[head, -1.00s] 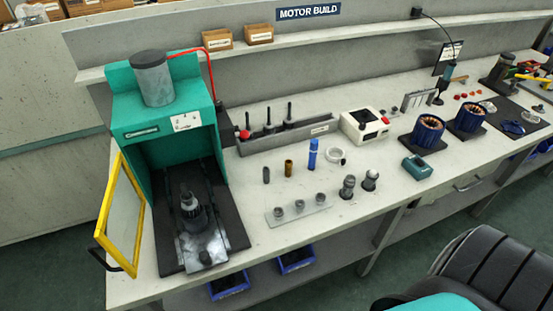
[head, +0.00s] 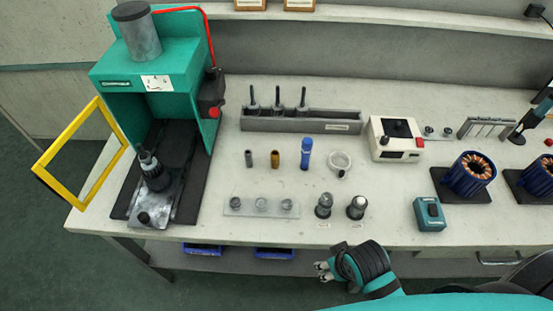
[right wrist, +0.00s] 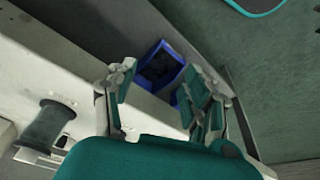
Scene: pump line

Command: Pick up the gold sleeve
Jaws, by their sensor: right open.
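The gold sleeve (head: 275,159) stands upright on the bench, between a grey sleeve (head: 249,158) on its left and a blue cylinder (head: 306,153) on its right. My right gripper (head: 324,271) is in front of the bench's front edge, nearer to me than the sleeve and apart from it. In the right wrist view its two fingers (right wrist: 158,100) are spread with nothing between them. The gold sleeve does not show in the right wrist view. My left gripper is not in view.
A metal plate with several round parts (head: 262,207) lies in front of the sleeve. A grey rack with rods (head: 300,122) is behind. The green press (head: 160,75) with its open yellow-framed door (head: 84,155) is at left.

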